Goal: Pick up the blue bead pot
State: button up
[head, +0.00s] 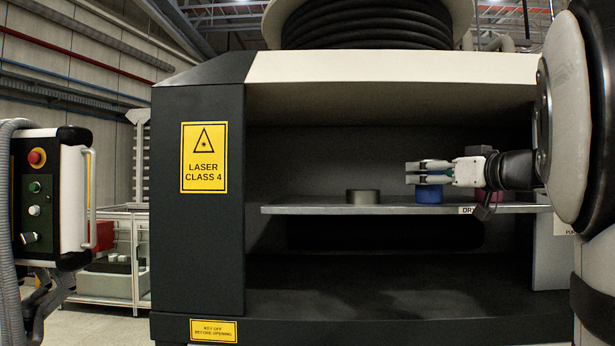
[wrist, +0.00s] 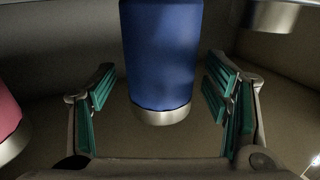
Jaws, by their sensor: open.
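The blue bead pot (head: 429,194) stands on the shelf inside the machine bay, partly hidden by my gripper in the head view. In the wrist view the blue pot (wrist: 160,60) is a blue cylinder with a silver band at one end. My gripper (head: 412,173) reaches in from the right, at the height of the pot's upper part. In the wrist view my gripper (wrist: 160,98) is open, with green-padded fingers on both sides of the pot and a gap on each side. Nothing is held.
A grey pot (head: 363,197) stands left of the blue one, and a red pot (head: 490,192) stands to the right behind my wrist. The shelf (head: 320,208) is bare on its left. The bay's roof (head: 390,85) hangs above, and a dark side panel (head: 200,260) stands left.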

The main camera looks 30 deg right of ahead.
jog(key=shift+w, duration=0.35)
jog(key=c, duration=1.4)
jog(key=shift+r, duration=0.1)
